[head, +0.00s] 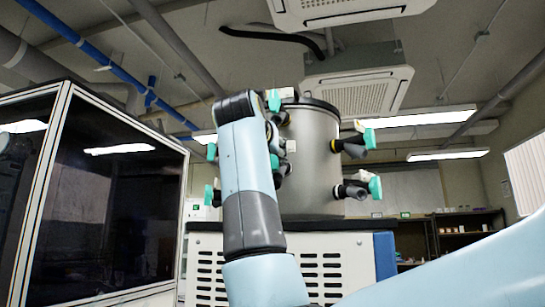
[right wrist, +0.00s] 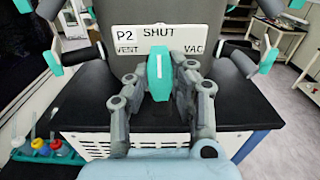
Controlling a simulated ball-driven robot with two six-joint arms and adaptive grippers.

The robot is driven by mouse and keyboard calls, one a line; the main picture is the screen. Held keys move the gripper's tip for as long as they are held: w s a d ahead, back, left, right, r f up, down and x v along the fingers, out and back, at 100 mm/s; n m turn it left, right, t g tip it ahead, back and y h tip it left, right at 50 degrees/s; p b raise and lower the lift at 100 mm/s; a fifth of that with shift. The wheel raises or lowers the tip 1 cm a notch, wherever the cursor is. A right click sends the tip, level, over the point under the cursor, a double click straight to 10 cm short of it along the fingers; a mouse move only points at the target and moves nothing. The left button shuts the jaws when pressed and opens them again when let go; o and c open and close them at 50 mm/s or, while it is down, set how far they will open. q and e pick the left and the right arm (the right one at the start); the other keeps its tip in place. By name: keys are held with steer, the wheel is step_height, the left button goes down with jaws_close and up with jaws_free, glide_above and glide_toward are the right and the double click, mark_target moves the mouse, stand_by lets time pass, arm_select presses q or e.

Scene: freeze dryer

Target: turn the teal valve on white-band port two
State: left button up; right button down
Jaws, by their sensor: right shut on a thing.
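In the right wrist view, a teal valve handle (right wrist: 159,77) with a white stripe stands upright in front of a white plate (right wrist: 126,33) marked P2, SHUT, VENT and VAC. The stripe points up towards SHUT. My right gripper (right wrist: 160,84) is shut on the handle, one finger on each side. The port's band cannot be made out. My left gripper is in neither view.
Other teal-handled ports, such as the upper right one (head: 369,139) and lower right one (head: 375,187), stick out around the drum. The drum stands on a black-topped white cabinet (head: 335,262). A glass-fronted enclosure (head: 110,190) is at left. Coloured bottles (right wrist: 45,147) sit at lower left.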

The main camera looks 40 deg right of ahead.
steer(key=shift+f, duration=0.15)
stand_by(0.3)
steer(key=c, duration=1.2)
jaws_free()
steer(key=v, duration=0.7)
steer(key=shift+a, duration=0.2)
steer(key=shift+s+d, duration=0.1)
steer(key=shift+s, duration=0.1)
